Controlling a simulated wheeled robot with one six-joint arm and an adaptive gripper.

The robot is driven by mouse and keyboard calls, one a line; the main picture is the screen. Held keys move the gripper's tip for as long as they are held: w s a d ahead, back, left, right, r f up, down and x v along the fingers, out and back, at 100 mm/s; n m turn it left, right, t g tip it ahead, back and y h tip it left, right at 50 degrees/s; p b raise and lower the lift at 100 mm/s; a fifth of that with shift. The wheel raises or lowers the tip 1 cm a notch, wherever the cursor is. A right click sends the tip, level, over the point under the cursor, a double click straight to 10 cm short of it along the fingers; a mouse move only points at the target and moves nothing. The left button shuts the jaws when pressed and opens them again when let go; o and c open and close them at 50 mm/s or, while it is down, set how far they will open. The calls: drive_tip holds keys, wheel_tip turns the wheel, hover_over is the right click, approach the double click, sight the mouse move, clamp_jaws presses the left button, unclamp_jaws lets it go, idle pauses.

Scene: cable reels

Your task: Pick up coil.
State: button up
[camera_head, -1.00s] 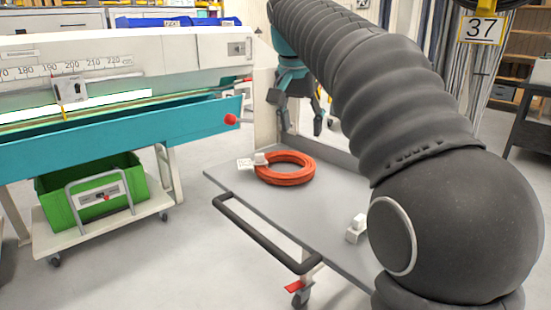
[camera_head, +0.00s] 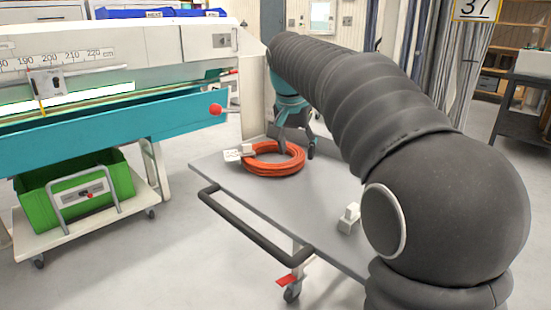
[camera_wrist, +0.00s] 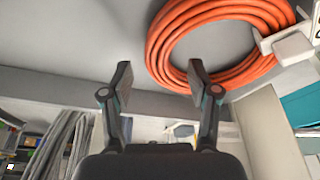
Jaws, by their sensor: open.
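An orange coil (camera_head: 262,166) of cable lies flat on the grey cart top, with a white tag or clip piece (camera_head: 238,153) at its left side. In the wrist view the coil (camera_wrist: 172,38) fills the upper right, with the white piece (camera_wrist: 285,40) at its right. My gripper (camera_head: 297,152) is at the coil's right side in the head view, low over the cart. In the wrist view its two fingers (camera_wrist: 158,88) are apart with nothing between them. The right fingertip overlaps the coil's rim in the picture; I cannot tell whether it touches.
The grey cart (camera_head: 225,184) has a dark push handle (camera_head: 250,232) at its front. A small white block (camera_head: 349,218) sits on the cart near my arm. A teal and white machine (camera_head: 120,125) stands left, with a green crate (camera_head: 75,185) on a low trolley.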

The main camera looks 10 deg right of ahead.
drive_tip(key=shift+x, duration=1.35)
drive_tip(key=shift+d, duration=0.1)
clamp_jaws()
drive_tip(key=shift+r, duration=0.1)
drive_tip(key=shift+r, duration=0.1)
drive_tip(key=shift+r, duration=1.8)
drive_tip(key=shift+d+r+p, duration=0.2)
drive_tip(key=shift+r+p, duration=0.1)
drive_tip(key=s+d+r+p, duration=0.1)
drive_tip(key=d+r, duration=0.5)
drive_tip(key=d, duration=0.5)
drive_tip(key=shift+r, duration=0.3)
drive_tip(key=shift+s+d, duration=0.1)
drive_tip(key=shift+s, duration=0.05)
